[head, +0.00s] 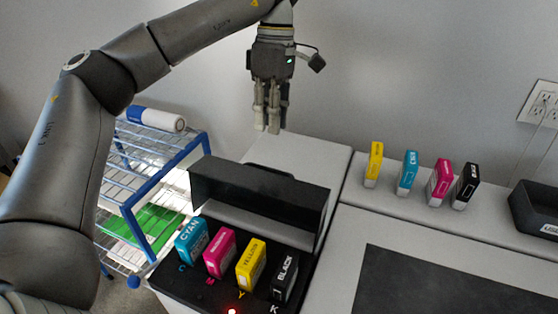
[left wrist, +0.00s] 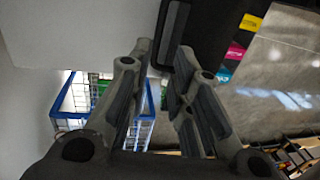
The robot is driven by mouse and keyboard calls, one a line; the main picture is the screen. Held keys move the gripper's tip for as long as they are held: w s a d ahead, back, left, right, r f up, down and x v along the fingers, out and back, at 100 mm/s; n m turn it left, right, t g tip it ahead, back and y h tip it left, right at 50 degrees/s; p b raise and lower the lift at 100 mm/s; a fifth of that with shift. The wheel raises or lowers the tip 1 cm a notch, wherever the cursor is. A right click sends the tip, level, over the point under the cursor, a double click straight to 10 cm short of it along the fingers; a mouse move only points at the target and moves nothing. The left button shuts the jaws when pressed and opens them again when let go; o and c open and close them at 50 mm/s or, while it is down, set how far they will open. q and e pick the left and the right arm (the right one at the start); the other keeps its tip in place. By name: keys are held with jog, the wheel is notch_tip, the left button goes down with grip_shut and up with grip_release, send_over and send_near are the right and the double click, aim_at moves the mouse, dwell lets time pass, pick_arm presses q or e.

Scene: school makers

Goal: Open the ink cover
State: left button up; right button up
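The black ink cover (head: 258,203) stands raised behind the ink bay (head: 190,285), which is uncovered. Cyan (head: 191,241), magenta (head: 219,252), yellow (head: 251,263) and black (head: 285,277) cartridges stand upright in the bay. My left gripper (head: 271,128) points down above and behind the cover, apart from it. In the left wrist view its fingers (left wrist: 164,50) are parted with nothing between them. A dark edge that seems to be the cover (left wrist: 172,35) shows just past the fingertips. My right gripper is not in view.
A blue-framed wire rack (head: 178,160) with papers and a white and blue roll (head: 157,119) stands left of the printer. Spare yellow (head: 374,163), cyan (head: 407,173), magenta (head: 439,183) and black (head: 466,186) cartridges stand on the printer's rear ledge. A dark tray (head: 536,207) sits far right.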

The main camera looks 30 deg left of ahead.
pick_arm(q)
jog(key=f, duration=0.3)
jog(key=s+f+p, duration=0.1)
jog(key=f, duration=0.4)
jog(key=shift+s+d+f, duration=0.15)
jog(key=shift+s+f, duration=0.05)
jog(key=shift+f, duration=0.2)
jog(key=shift+s+f, duration=0.1)
jog(key=shift+f, duration=0.35)
grip_shut()
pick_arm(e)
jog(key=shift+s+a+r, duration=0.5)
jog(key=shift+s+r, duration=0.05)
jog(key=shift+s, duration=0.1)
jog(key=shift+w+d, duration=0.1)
